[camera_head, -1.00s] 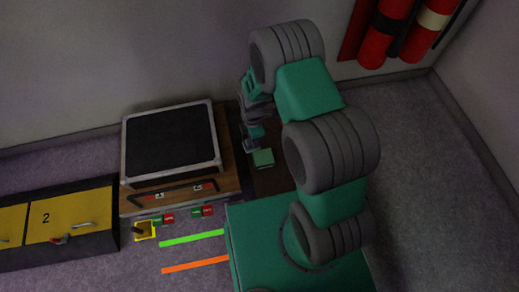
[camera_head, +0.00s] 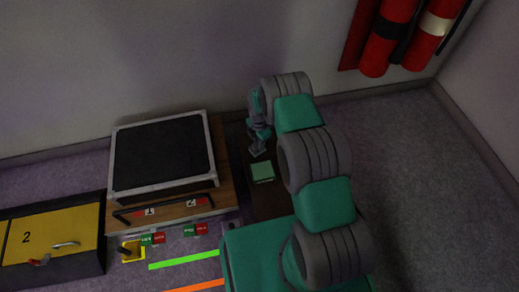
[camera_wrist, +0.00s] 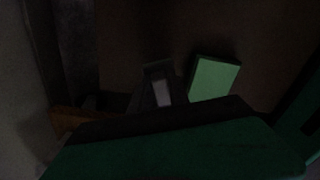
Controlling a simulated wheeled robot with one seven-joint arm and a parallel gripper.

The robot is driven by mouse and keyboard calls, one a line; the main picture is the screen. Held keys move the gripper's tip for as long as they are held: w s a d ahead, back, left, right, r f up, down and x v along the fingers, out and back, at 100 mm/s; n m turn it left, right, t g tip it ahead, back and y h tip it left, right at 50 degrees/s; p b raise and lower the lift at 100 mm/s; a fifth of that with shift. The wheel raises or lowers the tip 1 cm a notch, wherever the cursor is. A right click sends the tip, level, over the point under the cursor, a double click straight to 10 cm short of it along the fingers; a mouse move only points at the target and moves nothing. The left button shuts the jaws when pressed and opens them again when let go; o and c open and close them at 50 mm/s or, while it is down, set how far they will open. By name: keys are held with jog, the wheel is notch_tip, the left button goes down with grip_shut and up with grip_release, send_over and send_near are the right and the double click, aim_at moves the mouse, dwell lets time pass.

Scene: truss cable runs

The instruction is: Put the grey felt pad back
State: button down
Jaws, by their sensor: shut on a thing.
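My gripper (camera_head: 257,149) is over the back part of a dark brown surface, just behind a green pad. In the wrist view my gripper (camera_wrist: 160,92) is shut on a small pale grey piece (camera_wrist: 162,93), which looks like the grey felt pad; the dimness hides most of its outline. The green pad (camera_head: 262,173) lies flat on the brown surface. In the wrist view the green pad (camera_wrist: 214,78) is just right of the fingers, apart from them.
A wooden bench with a black-topped, grey-framed case (camera_head: 163,155) stands to the left. A yellow-fronted drawer cabinet (camera_head: 45,240) is at far left. Red cylinders (camera_head: 390,38) hang on the back wall. The dark brown surface (camera_head: 268,203) has bare room in front of the green pad.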

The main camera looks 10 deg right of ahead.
jog(key=shift+w+d+f+b, duration=0.15)
jog(key=shift+f+b, duration=0.3)
jog(key=shift+f, duration=0.5)
jog(key=shift+w+a+f+b, duration=0.15)
jog(key=shift+f+b, duration=0.3)
jog(key=shift+f, duration=0.45)
jog(key=shift+d, duration=0.1)
